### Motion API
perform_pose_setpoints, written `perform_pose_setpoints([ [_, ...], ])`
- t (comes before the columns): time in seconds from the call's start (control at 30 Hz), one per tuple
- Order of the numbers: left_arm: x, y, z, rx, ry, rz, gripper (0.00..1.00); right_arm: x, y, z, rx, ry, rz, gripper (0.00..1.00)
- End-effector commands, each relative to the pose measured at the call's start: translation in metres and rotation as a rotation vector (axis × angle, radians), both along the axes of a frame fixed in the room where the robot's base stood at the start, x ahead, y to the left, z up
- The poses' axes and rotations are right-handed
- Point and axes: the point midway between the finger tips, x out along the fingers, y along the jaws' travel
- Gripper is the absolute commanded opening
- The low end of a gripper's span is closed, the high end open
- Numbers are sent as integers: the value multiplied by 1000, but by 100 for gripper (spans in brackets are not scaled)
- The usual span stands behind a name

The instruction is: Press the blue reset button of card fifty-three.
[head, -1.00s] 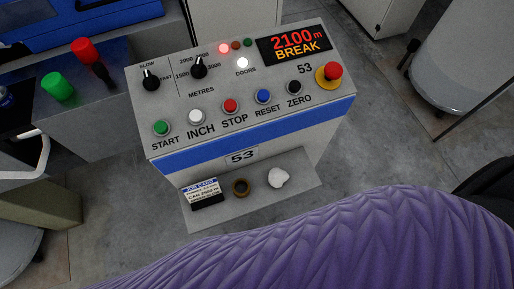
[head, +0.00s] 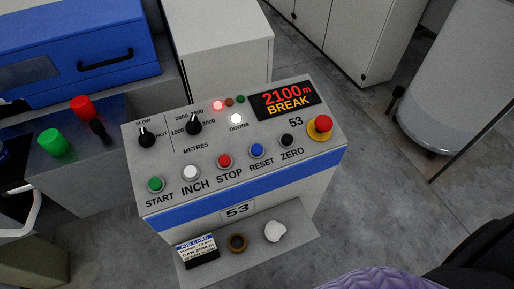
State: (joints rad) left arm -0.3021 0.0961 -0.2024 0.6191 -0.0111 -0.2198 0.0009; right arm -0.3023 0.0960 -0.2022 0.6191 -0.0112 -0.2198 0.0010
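The control panel (head: 208,149) of card 53 stands in front of me, marked 53 on its top and front. The blue reset button (head: 257,151) is in the button row, above the label RESET, between the red STOP button (head: 224,161) and the black ZERO button (head: 287,141). Nothing covers it. The display (head: 286,100) reads 2100 m BREAK in red and orange. A red lamp (head: 218,105) and a white DOORS lamp (head: 236,119) look lit. Neither of my grippers is in view.
A red mushroom button (head: 322,124) on a yellow collar sits at the panel's right. The front shelf (head: 301,245) holds a job card (head: 196,251), a brown ring (head: 237,243) and a white lump (head: 275,231). A grey can (head: 474,80) stands right; floor between is clear.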

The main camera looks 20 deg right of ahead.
Motion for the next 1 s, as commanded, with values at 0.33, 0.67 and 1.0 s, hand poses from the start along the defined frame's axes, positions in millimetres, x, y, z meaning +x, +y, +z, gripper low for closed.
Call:
perform_pose_setpoints([
  [0.33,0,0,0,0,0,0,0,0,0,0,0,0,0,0],
  [0.67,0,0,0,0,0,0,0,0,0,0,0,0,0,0],
  [1.0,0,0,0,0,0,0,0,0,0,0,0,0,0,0],
])
